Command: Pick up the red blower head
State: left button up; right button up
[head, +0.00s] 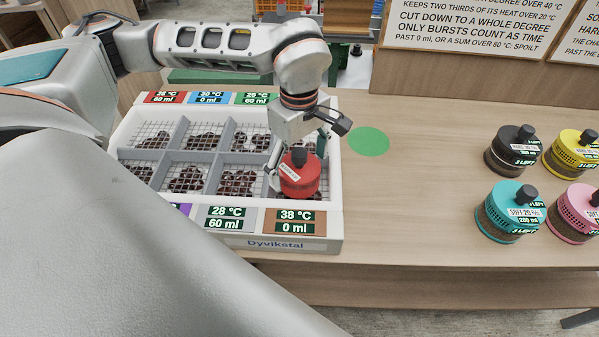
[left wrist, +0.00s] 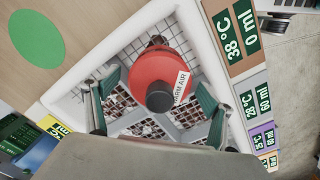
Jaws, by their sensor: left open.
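The red blower head (head: 299,176) has a dark knob on top and a white label reading "WARM AIR" in the left wrist view (left wrist: 165,70). It is at the front right compartment of the white crate (head: 336,205), by the 38 °C, 0 ml sign. My left gripper (head: 297,160) is over it, pointing down. Its fingers are open, one on each side of the red head; the left wrist view shows gaps between them and it. Whether the head rests on the mesh is unclear. My right gripper is not in view.
The crate's other compartments hold brown chestnuts under mesh, with grey dividers between them. A green disc (head: 368,142) lies on the table right of the crate. Black (head: 511,152), yellow (head: 573,155), teal (head: 511,214) and pink (head: 573,212) lidded jars stand further right. Table between is clear.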

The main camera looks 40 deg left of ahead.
pick_arm(q)
jog(key=shift+f, duration=0.15)
jog(key=c, duration=1.5)
jog(key=shift+c, duration=0.9)
jog(key=shift+w+r, duration=0.1)
jog(key=shift+r, duration=0.1)
